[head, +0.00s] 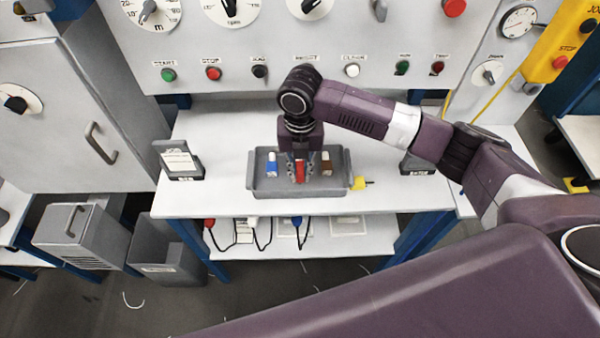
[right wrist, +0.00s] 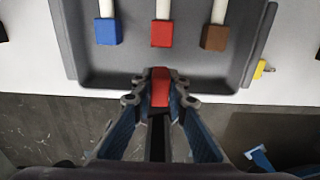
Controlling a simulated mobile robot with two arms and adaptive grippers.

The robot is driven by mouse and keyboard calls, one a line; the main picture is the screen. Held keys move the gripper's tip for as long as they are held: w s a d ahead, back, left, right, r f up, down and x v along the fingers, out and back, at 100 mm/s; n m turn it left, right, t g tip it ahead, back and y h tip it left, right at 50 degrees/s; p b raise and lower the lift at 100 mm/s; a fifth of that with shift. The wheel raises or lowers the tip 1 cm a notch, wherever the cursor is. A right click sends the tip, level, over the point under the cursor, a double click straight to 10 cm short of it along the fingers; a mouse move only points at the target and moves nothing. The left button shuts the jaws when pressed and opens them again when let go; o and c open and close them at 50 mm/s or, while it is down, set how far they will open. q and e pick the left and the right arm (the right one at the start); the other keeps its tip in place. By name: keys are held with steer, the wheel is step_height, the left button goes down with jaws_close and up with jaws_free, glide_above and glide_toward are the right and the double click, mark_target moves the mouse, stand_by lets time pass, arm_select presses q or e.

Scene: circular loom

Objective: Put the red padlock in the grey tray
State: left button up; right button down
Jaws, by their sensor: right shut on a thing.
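The grey tray (head: 273,192) lies on the white workbench shelf, and its walls also show in the right wrist view (right wrist: 70,45). My right gripper (head: 299,180) points down over the front-middle of the tray. In the right wrist view its fingers (right wrist: 160,92) are shut on a red block, which looks like the red padlock (right wrist: 160,80). It shows near the tray's front wall; its height above the floor is unclear. Another red block with a white bar (right wrist: 161,34) lies in the tray, between a blue one (right wrist: 108,32) and a brown one (right wrist: 214,37). My left gripper is out of view.
A yellow block (head: 358,183) with a dark end lies just outside the tray's right wall. A dark sign holder (head: 180,161) stands at the left, another (head: 417,166) at the right. The bench's front edge (head: 330,212) is close to the tray. A control panel rises behind.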

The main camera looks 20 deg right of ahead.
mark_target(300, 167)
steer(key=shift+f, duration=0.95)
steer(key=shift+f, duration=0.1)
steer(key=c, duration=1.9)
jaws_free()
step_height(300, 167, up, 11)
steer(key=b, duration=0.2)
steer(key=shift+b, duration=0.4)
steer(key=shift+r, duration=0.65)
